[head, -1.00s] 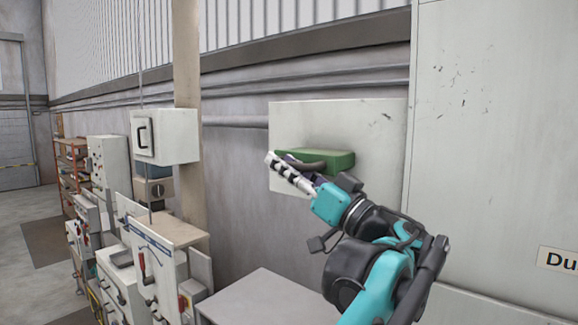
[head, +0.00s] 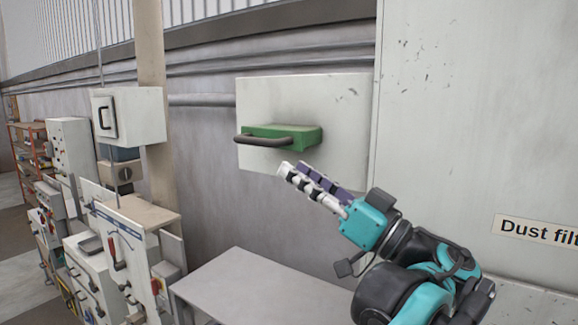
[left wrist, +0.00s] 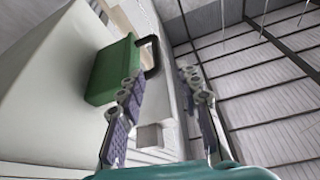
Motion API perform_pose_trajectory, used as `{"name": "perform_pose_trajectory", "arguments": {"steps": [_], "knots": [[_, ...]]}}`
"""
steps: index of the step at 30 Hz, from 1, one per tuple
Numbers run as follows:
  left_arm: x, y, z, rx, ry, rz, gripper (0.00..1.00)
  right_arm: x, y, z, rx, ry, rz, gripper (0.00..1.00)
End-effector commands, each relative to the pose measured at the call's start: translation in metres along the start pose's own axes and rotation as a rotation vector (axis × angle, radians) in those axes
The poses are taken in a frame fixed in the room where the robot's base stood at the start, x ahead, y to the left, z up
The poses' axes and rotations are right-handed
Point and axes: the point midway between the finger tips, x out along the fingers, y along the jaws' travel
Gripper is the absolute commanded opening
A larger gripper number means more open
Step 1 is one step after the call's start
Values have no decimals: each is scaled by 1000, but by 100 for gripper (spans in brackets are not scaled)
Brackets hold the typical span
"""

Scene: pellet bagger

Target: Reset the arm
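A green block (head: 298,137) with a dark curved handle (head: 262,141) sticks out from a pale panel (head: 345,100) on the wall. My left gripper (head: 292,169) is below the handle and block in the head view, apart from them and pointing up and to the left. In the left wrist view, its two fingers stand apart with nothing between them. The green block (left wrist: 110,72) and handle (left wrist: 152,56) show beyond the finger on the left there. My right gripper is in neither view.
A grey table top (head: 265,290) lies below the arm. A large pale cabinet with a "Dust filt..." label (head: 540,231) stands at the right. A white box (head: 128,115) hangs by a post at the left, above several machine cabinets. Open air lies left of the gripper.

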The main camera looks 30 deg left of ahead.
Motion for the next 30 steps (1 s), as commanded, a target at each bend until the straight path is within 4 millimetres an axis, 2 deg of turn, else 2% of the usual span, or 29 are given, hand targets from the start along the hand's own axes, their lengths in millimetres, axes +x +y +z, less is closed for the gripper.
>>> {"name": "perform_pose_trajectory", "arguments": {"steps": [14,17,20,23,24,25,27,29,30], "knots": [[-1,0,0,0,-1,0,34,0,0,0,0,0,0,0],[-1,2,15,22,-20,12,34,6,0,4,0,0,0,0],[-3,10,58,92,-82,53,34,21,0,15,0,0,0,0],[-9,21,130,205,-187,130,34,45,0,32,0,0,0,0],[-13,26,163,254,-236,170,34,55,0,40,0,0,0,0],[-17,29,187,289,-272,202,34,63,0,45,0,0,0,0],[-29,36,244,365,-354,280,34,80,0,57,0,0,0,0],[-41,41,290,422,-421,352,34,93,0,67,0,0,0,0],[-51,44,321,456,-465,400,34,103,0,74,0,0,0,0]]}}
